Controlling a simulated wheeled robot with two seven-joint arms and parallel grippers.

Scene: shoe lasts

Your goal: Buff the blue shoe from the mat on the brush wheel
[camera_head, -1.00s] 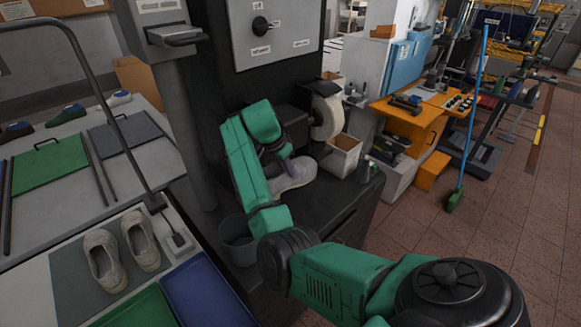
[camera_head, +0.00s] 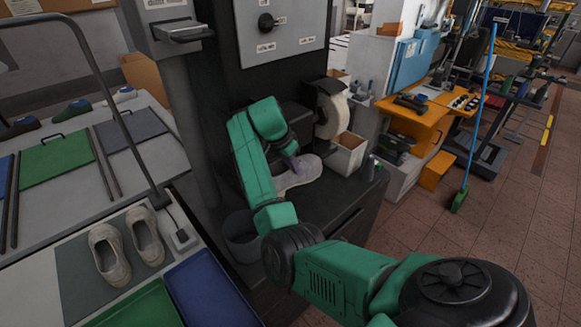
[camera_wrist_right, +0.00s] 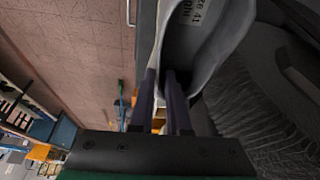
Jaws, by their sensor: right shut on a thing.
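My right gripper (camera_head: 291,163) is shut on a pale grey shoe (camera_head: 303,174) at the front of the dark machine. In the right wrist view, the gripper's two fingers (camera_wrist_right: 161,78) pinch the wall of this shoe (camera_wrist_right: 207,72) at its opening; a printed label shows inside. The shoe looks grey, not blue. A dark bristly surface, apparently the brush wheel (camera_wrist_right: 250,105), lies close beside the shoe; I cannot tell whether they touch. In the head view my arm hides much of that area. Two beige shoes (camera_head: 108,252) stand on the grey-green mat (camera_head: 78,268). My left gripper is out of view.
A pale wheel (camera_head: 331,112) and an open bin (camera_head: 347,153) stand right of the held shoe. A dark bucket (camera_head: 241,236) is below my forearm. A green tray (camera_head: 140,305) and a blue tray (camera_head: 207,290) lie by the mat. A broom (camera_head: 474,130) stands on open floor.

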